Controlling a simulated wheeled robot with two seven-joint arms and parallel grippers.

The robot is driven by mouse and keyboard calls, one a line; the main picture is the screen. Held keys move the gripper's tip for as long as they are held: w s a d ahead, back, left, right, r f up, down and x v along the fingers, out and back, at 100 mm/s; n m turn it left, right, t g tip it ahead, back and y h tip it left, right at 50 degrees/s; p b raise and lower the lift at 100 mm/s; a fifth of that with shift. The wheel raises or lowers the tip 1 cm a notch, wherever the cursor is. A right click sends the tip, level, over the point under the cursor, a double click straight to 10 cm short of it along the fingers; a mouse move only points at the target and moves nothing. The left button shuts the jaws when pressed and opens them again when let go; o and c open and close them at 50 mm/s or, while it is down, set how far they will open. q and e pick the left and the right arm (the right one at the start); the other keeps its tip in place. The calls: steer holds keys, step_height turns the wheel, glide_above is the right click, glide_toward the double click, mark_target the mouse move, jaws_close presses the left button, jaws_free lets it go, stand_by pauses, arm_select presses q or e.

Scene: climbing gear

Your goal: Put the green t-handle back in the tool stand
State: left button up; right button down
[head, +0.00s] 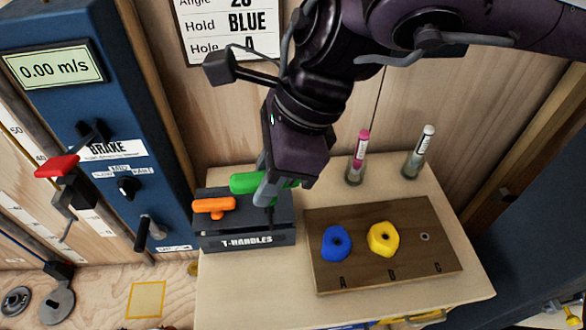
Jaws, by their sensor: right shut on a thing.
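The green t-handle (243,183) is at the black tool stand (247,237), which is labelled T-HANDLES. My right gripper (268,192) comes down from above and is shut on the green handle's grip. A dark shaft shows below the grip, over the stand's right part. I cannot tell how deep the shaft sits, because the gripper hides part of it. An orange t-handle (214,206) stands in the left part of the stand. My left gripper is not in view.
Right of the stand lies a brown board (385,274) with a blue hold (336,243) and a yellow hold (383,239). A pink marker (361,145) and a white-capped marker (425,140) stand behind it. A blue brake panel (120,120) rises at left.

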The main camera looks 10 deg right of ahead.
steer(key=shift+w+a, duration=0.15)
steer(key=shift+a, duration=0.1)
steer(key=shift+w+f, duration=0.1)
steer(key=shift+w, duration=0.25)
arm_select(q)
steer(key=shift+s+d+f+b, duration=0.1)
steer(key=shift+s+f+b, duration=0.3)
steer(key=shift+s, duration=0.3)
arm_select(e)
steer(key=w+f, duration=0.4)
steer(key=w, duration=0.6)
steer(key=shift+w+f, duration=0.25)
steer(key=shift+w, duration=0.1)
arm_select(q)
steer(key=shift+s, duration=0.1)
arm_select(e)
steer(key=shift+d, duration=0.15)
